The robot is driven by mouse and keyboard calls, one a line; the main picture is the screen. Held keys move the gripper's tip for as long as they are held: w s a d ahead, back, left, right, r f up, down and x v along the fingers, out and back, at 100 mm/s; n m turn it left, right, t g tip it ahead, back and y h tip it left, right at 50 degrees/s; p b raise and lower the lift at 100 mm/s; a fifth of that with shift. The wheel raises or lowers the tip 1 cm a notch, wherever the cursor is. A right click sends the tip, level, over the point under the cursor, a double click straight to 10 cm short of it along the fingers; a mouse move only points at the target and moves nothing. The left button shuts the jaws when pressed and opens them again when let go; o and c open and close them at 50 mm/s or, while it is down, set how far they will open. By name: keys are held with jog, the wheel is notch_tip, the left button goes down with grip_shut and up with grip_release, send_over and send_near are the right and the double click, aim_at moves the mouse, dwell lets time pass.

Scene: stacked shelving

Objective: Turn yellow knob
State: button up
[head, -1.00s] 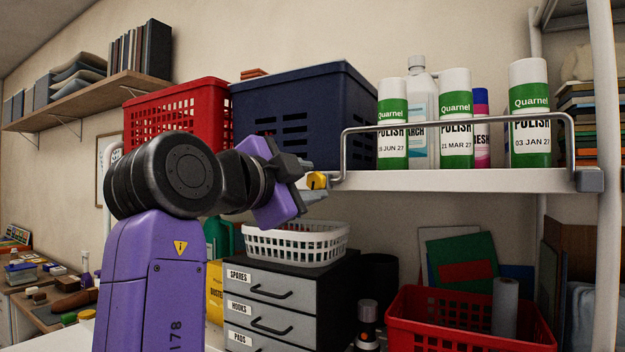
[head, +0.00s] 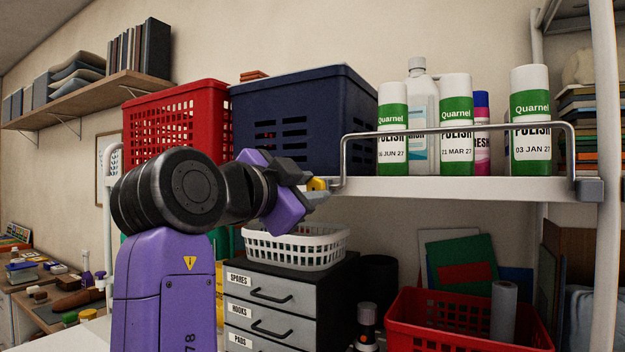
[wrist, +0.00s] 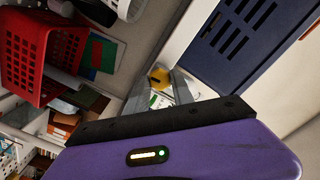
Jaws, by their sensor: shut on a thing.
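The yellow knob (head: 317,184) sits at the left end of the white shelf, beside the foot of the metal rail. My gripper (head: 318,191) reaches it from the left in the head view, its fingers shut on the knob and partly hiding it. In the wrist view the knob (wrist: 160,77) shows between the tips of my gripper (wrist: 160,84), with a dark slot or mark on its face.
The metal rail (head: 455,130) runs along the shelf in front of several bottles and cans. A navy crate (head: 300,105) and red basket (head: 180,125) stand behind my arm. A white basket (head: 295,247) on a drawer unit (head: 285,305) is just below my gripper.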

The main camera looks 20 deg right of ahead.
dwell(0.3)
jog(key=shift+r+n+p, duration=0.15)
jog(key=shift+n+p, duration=0.6)
jog(key=shift+n, duration=0.35)
jog(key=shift+f+n, duration=0.2)
jog(key=shift+n, duration=0.5)
jog(key=shift+r+n+p, duration=0.25)
jog(key=shift+n+p, duration=0.85)
jog(key=shift+p, duration=0.15)
jog(key=shift+f+n, duration=0.25)
jog(key=shift+n, duration=0.35)
